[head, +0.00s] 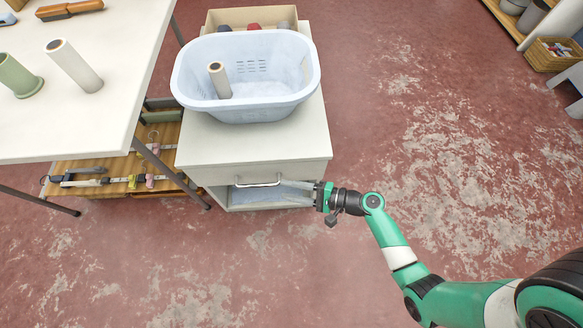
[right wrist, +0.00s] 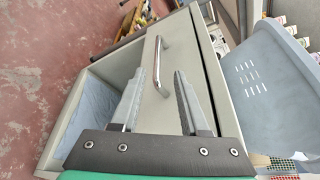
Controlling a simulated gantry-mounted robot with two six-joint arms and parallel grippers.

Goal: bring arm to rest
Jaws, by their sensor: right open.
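My right gripper (head: 292,186) is at the front right of a pale cabinet (head: 255,145), beside its drawer front. In the right wrist view the gripper (right wrist: 160,78) is open, with nothing held between its fingers. The metal drawer handle (head: 258,184) is left of the fingertips in the head view. In the right wrist view the handle (right wrist: 157,62) shows between and beyond the fingers, seemingly apart from them. My right arm (head: 400,258) reaches in from the lower right. My left gripper is not in view.
A pale blue basket (head: 245,107) with a beige roll stands on the cabinet. Below the drawer is an open space with blue cloth (right wrist: 88,115). A white table (head: 110,125) with rolls stands left.

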